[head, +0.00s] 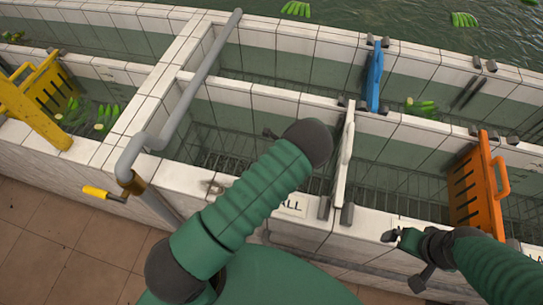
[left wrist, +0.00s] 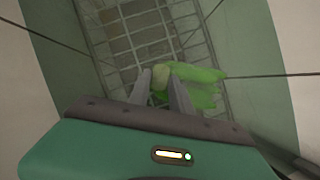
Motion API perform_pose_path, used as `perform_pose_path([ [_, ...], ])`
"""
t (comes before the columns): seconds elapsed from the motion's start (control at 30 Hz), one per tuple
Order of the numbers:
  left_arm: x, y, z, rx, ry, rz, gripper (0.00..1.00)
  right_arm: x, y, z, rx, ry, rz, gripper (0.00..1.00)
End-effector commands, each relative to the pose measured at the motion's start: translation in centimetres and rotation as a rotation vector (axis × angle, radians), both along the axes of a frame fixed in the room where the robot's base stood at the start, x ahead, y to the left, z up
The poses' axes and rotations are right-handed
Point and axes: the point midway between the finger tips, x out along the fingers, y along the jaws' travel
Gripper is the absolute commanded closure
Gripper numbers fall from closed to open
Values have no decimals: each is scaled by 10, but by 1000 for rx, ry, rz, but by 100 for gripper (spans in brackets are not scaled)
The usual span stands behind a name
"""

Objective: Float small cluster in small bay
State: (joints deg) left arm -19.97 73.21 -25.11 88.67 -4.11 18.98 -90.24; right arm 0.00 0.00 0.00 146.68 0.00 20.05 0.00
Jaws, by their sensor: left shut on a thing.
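A small green cluster (left wrist: 203,75) with a pale cut stem shows in the left wrist view. My left gripper (left wrist: 160,90) is shut on it at the stem, above a wire-grid floor between tiled walls. In the head view my left forearm hides this gripper and the cluster. The small bay (head: 228,163), behind a partly hidden label reading "ALL", has tiled walls and a wire-grid floor. My forearm crosses over it. My right gripper (head: 402,240) is at the front wall at lower right; its jaw state is unclear.
A white gate (head: 345,155) bounds the bay on the right. A grey pipe (head: 205,75) runs along its left. A blue gate (head: 375,75), orange gate (head: 467,195) and yellow gate (head: 35,100) stand elsewhere. Other green clusters (head: 108,115) float at left, and some at the back.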

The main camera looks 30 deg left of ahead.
Motion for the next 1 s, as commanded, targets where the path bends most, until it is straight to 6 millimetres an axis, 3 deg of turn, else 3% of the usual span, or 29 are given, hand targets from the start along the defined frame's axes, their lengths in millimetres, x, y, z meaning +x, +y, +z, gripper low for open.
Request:
perform_pose_path([
  [1.0, 0, 0, -15, 0, 0, -1, 100, 0, 0, -12, 0, 0, 0, 0],
])
